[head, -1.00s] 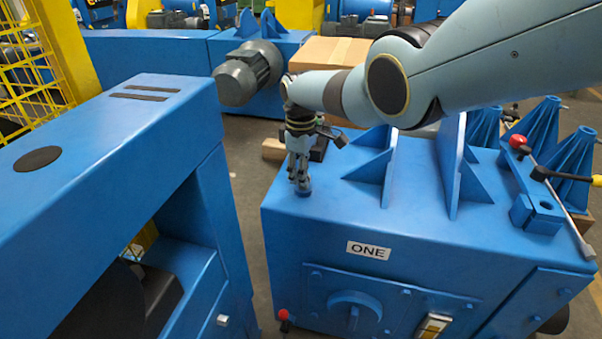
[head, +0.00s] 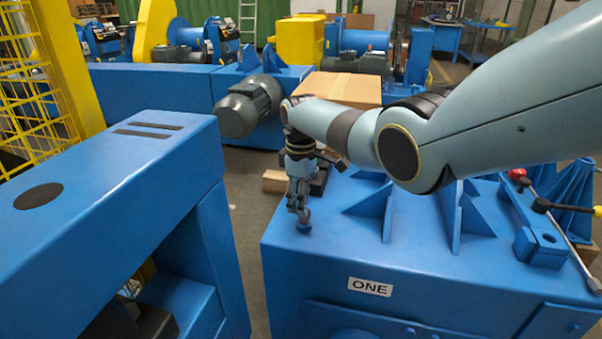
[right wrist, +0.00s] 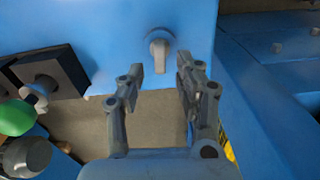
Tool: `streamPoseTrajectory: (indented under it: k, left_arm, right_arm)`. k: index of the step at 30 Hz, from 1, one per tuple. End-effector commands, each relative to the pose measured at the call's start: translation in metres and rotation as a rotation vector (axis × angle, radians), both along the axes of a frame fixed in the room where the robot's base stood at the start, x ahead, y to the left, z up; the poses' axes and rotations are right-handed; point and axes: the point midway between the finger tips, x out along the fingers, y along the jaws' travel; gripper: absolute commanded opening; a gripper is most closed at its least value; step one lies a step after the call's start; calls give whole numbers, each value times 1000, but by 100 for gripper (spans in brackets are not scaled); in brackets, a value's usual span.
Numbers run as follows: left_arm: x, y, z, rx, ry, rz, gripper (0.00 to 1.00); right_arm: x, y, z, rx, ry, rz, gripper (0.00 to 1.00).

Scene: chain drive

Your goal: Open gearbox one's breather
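Gearbox one is the big blue box (head: 420,262) with the label "ONE" (head: 370,287) on its front. A small round blue-grey cap, which looks like the breather (head: 303,228), stands on its top near the left edge. My right gripper (head: 299,208) points down just above this cap. In the right wrist view the breather (right wrist: 158,48) shows as a grey knob with a short lever. It lies just beyond the gap between my right fingertips (right wrist: 160,74), which are apart with nothing between them. I cannot tell whether they touch it. My left gripper is not in view.
Blue upright fins (head: 388,212) stand on the gearbox to the right of the gripper. A red-knobbed lever (head: 517,175) is further right. A tall blue housing (head: 110,190) stands left across a narrow gap. A cardboard box (head: 340,88) and grey motor (head: 248,105) are behind.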

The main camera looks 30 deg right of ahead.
Motion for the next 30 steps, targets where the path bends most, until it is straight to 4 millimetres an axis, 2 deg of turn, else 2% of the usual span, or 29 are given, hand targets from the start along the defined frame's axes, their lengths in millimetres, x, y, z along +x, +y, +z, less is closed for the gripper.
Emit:
streamPoseTrajectory:
  k: [6,12,18,30]
  left_arm:
    - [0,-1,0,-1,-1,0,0]
    - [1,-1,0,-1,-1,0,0]
    - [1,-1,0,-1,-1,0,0]
    - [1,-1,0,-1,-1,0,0]
  right_arm:
    - [1,0,48,-1,-4,0,35]
    - [0,1,80,0,0,1,35]
    - [-1,1,90,0,3,0,35]
    - [-1,1,90,0,3,0,35]
